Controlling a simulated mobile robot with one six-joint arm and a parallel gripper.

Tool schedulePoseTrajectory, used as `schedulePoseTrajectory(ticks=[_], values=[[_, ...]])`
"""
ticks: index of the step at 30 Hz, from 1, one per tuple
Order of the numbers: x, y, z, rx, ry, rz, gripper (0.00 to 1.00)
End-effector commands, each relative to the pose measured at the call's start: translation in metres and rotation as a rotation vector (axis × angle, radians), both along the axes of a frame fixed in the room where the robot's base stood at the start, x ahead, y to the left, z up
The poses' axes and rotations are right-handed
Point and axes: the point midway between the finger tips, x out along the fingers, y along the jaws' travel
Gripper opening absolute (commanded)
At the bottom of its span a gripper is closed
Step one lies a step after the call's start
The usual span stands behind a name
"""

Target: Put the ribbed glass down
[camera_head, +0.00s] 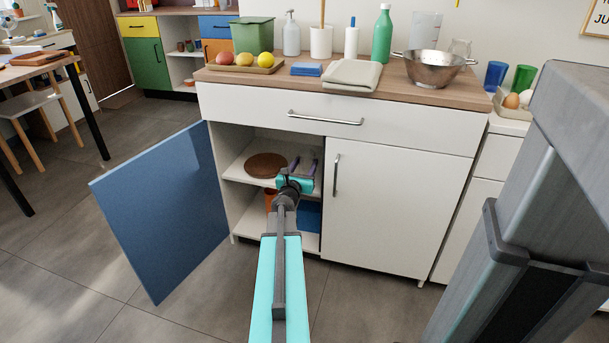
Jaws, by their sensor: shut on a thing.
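My gripper (304,164) reaches into the open left compartment of the white cabinet (260,104), at the height of its middle shelf (236,172). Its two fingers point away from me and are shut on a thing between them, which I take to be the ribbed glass. The glass itself is pale and too small to make out clearly, and its ribs do not show. I cannot tell whether its base touches the shelf. My wrist hides part of the shelf's front edge.
A round brown mat or board (265,166) lies left of my gripper on the shelf. An orange thing (270,199) and a blue box (309,215) are below. The blue door (165,210) stands open left; the right door (395,200) is shut. A colander (433,64) stands on the crowded counter.

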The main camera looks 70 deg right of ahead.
Motion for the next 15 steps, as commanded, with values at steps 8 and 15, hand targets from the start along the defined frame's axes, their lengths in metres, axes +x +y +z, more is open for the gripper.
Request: schedulePoseTrajectory(ticks=[8, 15], values=[[-0.001, 0.0, -0.028, 0.0, 0.001, -0.001, 0.2], [-0.001, 0.0, -0.028, -0.001, 0.001, -0.001, 0.2]])
